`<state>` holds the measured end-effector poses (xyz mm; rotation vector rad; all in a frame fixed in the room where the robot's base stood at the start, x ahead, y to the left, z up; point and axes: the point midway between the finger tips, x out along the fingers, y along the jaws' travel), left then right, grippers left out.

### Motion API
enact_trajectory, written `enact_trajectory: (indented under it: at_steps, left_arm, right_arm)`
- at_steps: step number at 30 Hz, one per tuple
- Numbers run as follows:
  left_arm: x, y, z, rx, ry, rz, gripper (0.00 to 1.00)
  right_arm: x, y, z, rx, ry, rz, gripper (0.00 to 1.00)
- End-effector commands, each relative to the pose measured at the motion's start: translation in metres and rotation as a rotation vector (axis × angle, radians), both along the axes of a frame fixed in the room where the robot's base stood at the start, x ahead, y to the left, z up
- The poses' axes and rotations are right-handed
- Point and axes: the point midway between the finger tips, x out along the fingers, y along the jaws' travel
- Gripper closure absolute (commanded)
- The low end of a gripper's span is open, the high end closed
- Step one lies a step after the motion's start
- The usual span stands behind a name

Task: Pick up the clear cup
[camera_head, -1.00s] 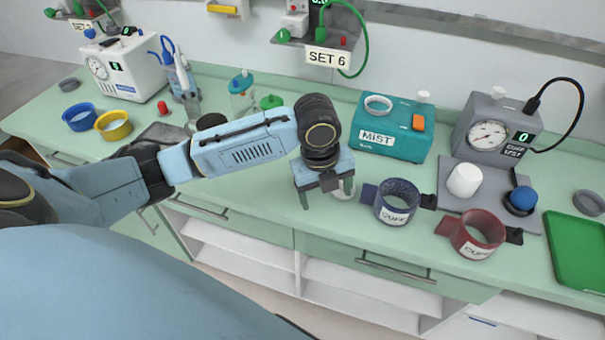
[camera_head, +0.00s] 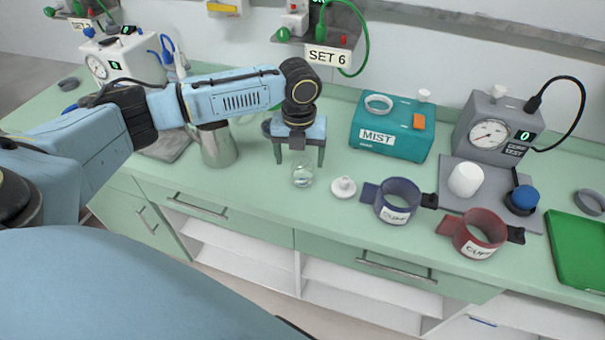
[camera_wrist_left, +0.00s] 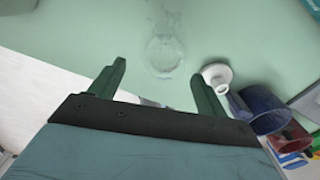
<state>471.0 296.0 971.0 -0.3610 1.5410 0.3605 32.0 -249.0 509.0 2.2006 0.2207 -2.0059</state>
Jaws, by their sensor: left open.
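The clear cup (camera_head: 302,175) is a small transparent vessel on the green counter, just below and in front of my left gripper in the head view. My left gripper (camera_head: 299,160) is open and empty, with its fingers pointing down. In the left wrist view the cup (camera_wrist_left: 165,54) shows as a faint round outline beyond the gap between the two fingers (camera_wrist_left: 160,85), apart from both. My right gripper is not in view.
A white round piece (camera_head: 343,188) stands close right of the cup. Blue (camera_head: 397,200) and red (camera_head: 478,234) cuffs lie further right. A teal MIST box (camera_head: 391,128) is behind, and a metal jug (camera_head: 218,148) stands left.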

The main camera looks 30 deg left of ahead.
Motion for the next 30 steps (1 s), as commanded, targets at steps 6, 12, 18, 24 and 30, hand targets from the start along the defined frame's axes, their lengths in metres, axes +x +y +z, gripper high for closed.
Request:
enact_trajectory:
  at_steps: [6,12,18,24,30]
  left_arm:
    - [0.003,-0.003,-0.022,0.001,0.003,0.001,0.24]
    - [0.006,-0.004,-0.049,0.000,0.001,0.000,0.24]
    - [0.006,-0.004,-0.055,0.000,0.000,0.000,0.24]
    - [0.006,-0.004,-0.054,0.000,0.000,0.000,0.36]
    - [0.006,-0.004,-0.054,0.001,0.000,0.000,0.62]
  right_arm:
    - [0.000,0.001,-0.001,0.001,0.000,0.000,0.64]
    - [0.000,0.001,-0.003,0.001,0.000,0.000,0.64]
    - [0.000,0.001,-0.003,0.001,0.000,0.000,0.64]
    - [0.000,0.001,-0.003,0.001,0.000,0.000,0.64]
    - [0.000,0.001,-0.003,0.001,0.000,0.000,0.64]
